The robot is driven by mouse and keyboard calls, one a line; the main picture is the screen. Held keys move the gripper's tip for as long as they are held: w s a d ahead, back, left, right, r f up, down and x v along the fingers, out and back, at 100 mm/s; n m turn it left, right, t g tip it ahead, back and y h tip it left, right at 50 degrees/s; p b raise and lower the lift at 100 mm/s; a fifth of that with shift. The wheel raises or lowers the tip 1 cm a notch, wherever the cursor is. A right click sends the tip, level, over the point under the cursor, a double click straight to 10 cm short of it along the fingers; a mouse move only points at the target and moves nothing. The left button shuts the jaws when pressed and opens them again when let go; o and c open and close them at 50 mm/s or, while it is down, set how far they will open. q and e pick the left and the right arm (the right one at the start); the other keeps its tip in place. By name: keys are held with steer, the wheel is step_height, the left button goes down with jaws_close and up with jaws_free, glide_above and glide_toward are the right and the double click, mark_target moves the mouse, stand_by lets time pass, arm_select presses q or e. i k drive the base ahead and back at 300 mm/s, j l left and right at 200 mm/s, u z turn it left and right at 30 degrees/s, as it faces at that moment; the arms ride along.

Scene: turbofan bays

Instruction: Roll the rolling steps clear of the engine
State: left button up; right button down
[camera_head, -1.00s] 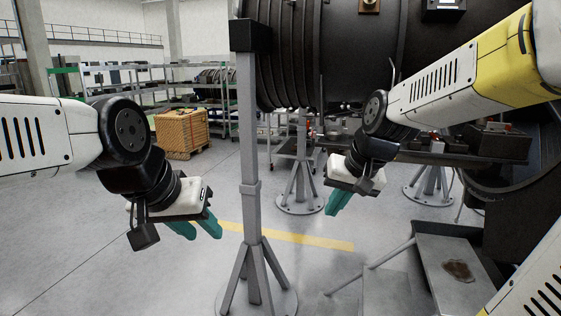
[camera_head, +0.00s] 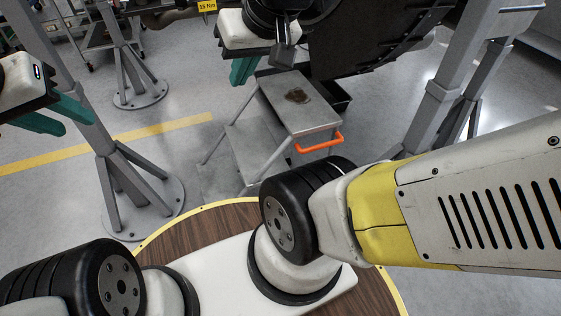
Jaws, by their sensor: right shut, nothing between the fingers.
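The rolling steps (camera_head: 312,118) stand on the grey floor in the middle of the head view. They are grey metal with a dark stain on the top plate, a lower tread, and an orange handle (camera_head: 320,144) on the near side. My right gripper (camera_head: 243,72) hangs above and left of the top plate in the picture; its teal fingers are together and empty, apart from the handle. My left gripper (camera_head: 62,118) is at the far left, open and empty. The dark engine casing (camera_head: 375,45) is at the top, behind the steps, mostly cut off.
A grey stand (camera_head: 140,195) is left of the steps, its round foot on the floor. Another grey stand (camera_head: 445,105) rises to the right. A yellow floor line (camera_head: 160,130) runs at left. My wood-topped base fills the front. Open floor shows at left and far right.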

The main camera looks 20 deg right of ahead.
mark_target(303, 111)
steer(key=z, duration=1)
steer(key=i+l+u, duration=0.2)
steer(key=k+l, duration=0.05)
steer(key=k, duration=0.05)
